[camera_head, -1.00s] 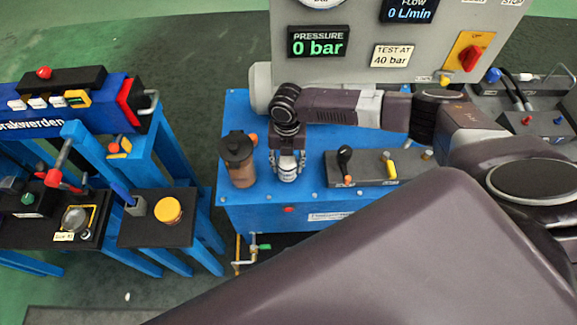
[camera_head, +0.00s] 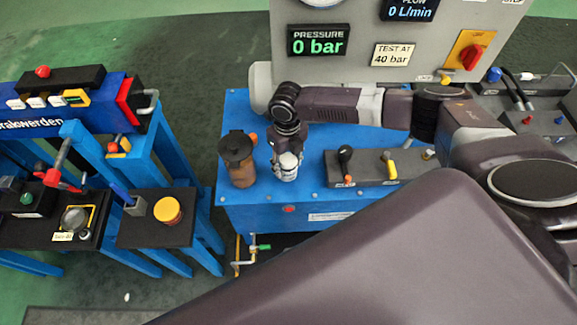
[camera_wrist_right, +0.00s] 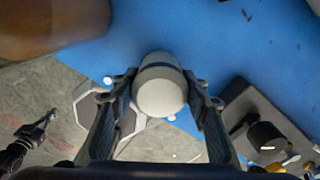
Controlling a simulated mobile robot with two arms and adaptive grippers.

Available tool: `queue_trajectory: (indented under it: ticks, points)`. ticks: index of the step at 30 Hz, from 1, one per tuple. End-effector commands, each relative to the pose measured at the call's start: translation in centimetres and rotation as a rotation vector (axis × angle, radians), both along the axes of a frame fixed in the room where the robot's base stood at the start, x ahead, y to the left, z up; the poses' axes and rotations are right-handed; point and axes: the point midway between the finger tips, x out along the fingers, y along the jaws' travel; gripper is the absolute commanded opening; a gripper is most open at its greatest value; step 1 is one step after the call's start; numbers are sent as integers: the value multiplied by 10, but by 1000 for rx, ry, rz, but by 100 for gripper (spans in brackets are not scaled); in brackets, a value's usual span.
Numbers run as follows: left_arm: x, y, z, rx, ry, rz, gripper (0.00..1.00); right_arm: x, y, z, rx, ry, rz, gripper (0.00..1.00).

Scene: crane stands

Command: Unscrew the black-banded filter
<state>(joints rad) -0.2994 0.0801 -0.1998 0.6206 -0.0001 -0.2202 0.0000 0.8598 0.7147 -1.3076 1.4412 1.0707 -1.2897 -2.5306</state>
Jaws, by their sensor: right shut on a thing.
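The filter (camera_head: 285,172) is a small white canister standing at the front of the blue bench, with dark markings on its side. My right gripper (camera_head: 287,155) comes down on it from above and is shut on it. In the right wrist view the filter's pale round end (camera_wrist_right: 160,92) sits between the two fingers, with a darker band behind it. Whether this is the black band is hard to tell, as the fingers hide part of the side. My left gripper is not in view.
A brown, dark-capped bowl (camera_head: 240,170) stands close left of the filter. A grey valve block (camera_head: 365,174) with levers is at its right. The blue bench (camera_head: 262,213) ends just in front. The panel's pressure display (camera_head: 318,41) reads 0 bar.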

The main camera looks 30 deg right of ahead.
Motion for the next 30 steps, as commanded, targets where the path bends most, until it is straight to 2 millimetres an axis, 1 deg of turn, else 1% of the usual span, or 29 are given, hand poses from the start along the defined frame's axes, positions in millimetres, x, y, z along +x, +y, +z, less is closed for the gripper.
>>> queue_trajectory:
  ticks: [3,6,9,15,16,21,27,29,30]
  points:
    - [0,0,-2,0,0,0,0,2,-1,1,-1,-5,141,15]
    - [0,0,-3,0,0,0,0,2,-1,1,-1,-4,225,15]
    - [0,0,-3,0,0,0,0,2,-1,2,-1,-4,259,15]
    - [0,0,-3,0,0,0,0,2,-1,2,-1,-4,261,15]
    - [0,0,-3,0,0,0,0,2,-1,2,-1,-4,261,45]
    - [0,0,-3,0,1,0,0,1,-1,1,0,-3,260,63]
    - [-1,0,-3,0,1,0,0,1,0,1,-1,-1,260,63]
    - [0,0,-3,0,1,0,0,0,0,0,-1,0,260,57]
    - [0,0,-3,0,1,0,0,0,0,0,-1,0,260,57]
